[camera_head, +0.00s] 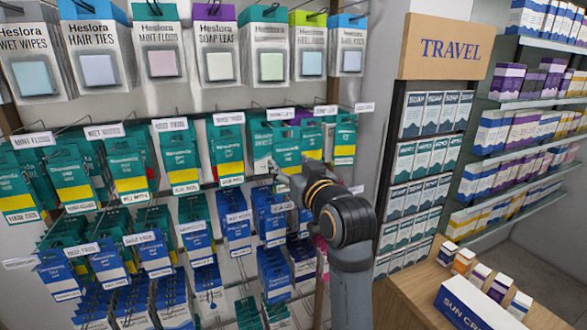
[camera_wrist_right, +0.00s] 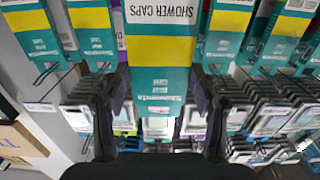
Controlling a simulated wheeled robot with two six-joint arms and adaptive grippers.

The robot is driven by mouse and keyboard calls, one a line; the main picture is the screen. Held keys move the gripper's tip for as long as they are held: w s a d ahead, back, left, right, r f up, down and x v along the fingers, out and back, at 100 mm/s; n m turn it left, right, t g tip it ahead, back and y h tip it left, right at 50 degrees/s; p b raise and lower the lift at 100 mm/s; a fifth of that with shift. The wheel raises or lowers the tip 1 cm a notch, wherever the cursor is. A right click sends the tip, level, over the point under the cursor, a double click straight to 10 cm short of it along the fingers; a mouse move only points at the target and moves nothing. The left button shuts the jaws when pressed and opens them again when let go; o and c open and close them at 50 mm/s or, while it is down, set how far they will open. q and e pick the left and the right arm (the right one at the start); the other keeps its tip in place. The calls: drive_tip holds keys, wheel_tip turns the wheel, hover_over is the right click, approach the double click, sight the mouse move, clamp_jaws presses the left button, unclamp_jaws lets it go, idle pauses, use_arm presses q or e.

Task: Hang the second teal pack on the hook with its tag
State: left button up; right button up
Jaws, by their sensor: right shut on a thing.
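A teal pack with a yellow band (camera_head: 286,143) is in front of the pegboard's middle row, at the right. In the right wrist view it appears upside down (camera_wrist_right: 158,80), with "SHOWER CAPS" printed on its white end. My right gripper (camera_wrist_right: 160,98) is shut on this pack, with a finger at each side. In the head view the gripper (camera_head: 284,178) partly covers the pack's lower part. A white tag (camera_head: 280,114) shows just above the pack. Whether the pack touches a hook cannot be told. My left gripper is not in view.
Similar teal packs hang close by on both sides, such as one at the right (camera_head: 345,138). Pale packs (camera_head: 272,62) hang above and blue packs (camera_head: 274,270) below. A TRAVEL stand (camera_head: 445,48) and a wooden counter (camera_head: 400,302) with small boxes are at the right.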

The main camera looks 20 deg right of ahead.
drive_tip(key=shift+w+a+f+b, duration=0.1)
drive_tip(key=shift+w+f+b, duration=0.1)
drive_tip(key=shift+w, duration=1)
drive_tip(key=shift+w+f+b, duration=0.1)
drive_tip(key=shift+w+b, duration=0.05)
drive_tip(key=shift+w, duration=1.05)
drive_tip(key=w, duration=0.6)
drive_tip(key=shift+w+f+p, duration=0.1)
drive_tip(key=shift+f+p, duration=0.05)
drive_tip(key=shift+p, duration=0.15)
drive_tip(key=shift+a, duration=0.1)
drive_tip(key=o, duration=1.2)
